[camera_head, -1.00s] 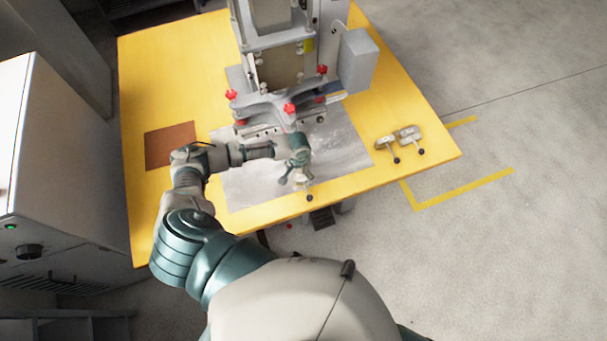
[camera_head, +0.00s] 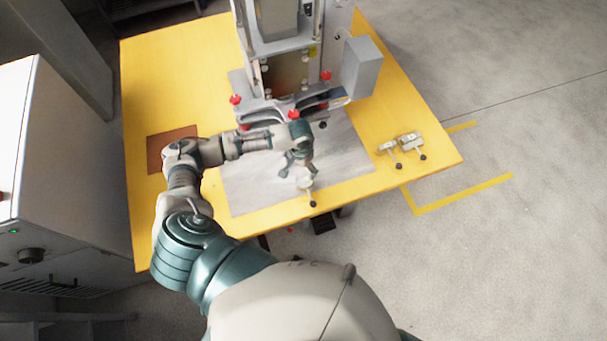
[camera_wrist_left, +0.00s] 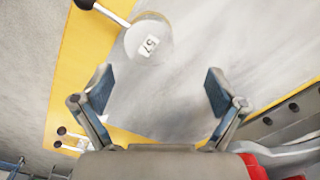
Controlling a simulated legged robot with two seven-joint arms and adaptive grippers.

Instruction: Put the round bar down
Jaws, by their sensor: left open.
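The round bar (camera_head: 306,183) is a short, pale cylinder with a thin handle ending in a black ball. It rests on the grey sheet (camera_head: 245,190) near the front edge of the yellow table. My left gripper (camera_head: 297,162) is open and empty, just behind the bar in the head view. In the wrist view the two fingers of the left gripper (camera_wrist_left: 158,80) are spread wide. My right gripper does not show.
A grey machine (camera_head: 285,75) with red knobs stands close behind my left gripper. Two handled pieces, one here (camera_head: 387,147) and one beside it (camera_head: 411,142), lie at the right of the yellow table (camera_head: 160,70). A brown square (camera_head: 168,150) lies at left.

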